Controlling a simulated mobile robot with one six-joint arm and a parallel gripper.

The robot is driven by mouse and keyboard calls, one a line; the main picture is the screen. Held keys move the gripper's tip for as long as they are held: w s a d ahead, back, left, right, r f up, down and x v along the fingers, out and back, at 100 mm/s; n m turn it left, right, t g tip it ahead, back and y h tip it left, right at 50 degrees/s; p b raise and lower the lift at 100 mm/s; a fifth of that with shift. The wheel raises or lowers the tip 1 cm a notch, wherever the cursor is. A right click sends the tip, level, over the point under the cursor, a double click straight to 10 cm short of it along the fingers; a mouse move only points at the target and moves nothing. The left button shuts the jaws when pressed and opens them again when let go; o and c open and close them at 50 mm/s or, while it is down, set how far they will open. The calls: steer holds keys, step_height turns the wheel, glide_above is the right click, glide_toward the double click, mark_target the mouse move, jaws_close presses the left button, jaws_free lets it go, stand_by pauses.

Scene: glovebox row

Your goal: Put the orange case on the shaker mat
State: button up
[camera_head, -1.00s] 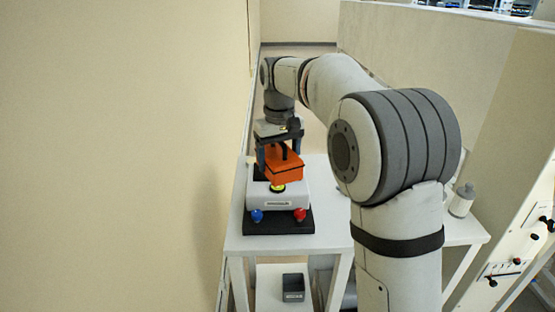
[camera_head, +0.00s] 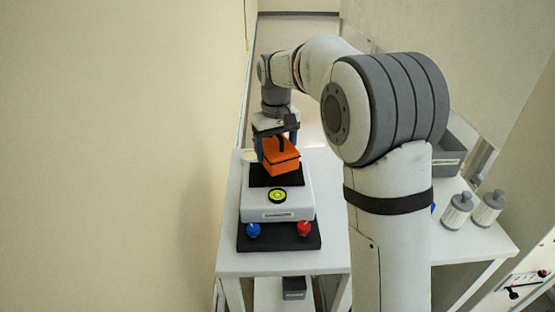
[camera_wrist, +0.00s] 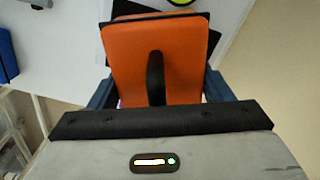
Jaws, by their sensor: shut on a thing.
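The orange case (camera_head: 281,160) has a black handle on top. It is held in my gripper (camera_head: 277,147), whose blue fingers are on either side of it; the case also fills the upper middle of the wrist view (camera_wrist: 185,45). The shaker is a white box (camera_head: 280,204) on a black base, with a black mat (camera_head: 268,181) on top. The case is over the rear part of the mat and hides it there. I cannot tell whether the case touches the mat or hangs just above it.
The shaker has a round yellow level (camera_head: 278,195), a blue knob (camera_head: 253,230) and a red knob (camera_head: 305,228) in front. It stands on a white table (camera_head: 235,262) beside a beige wall. Two bottles (camera_head: 458,210) and a grey bin (camera_head: 449,159) are at the right.

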steer(key=shift+f, duration=1.9)
steer(key=shift+s, duration=0.1)
steer(key=o, duration=1.3)
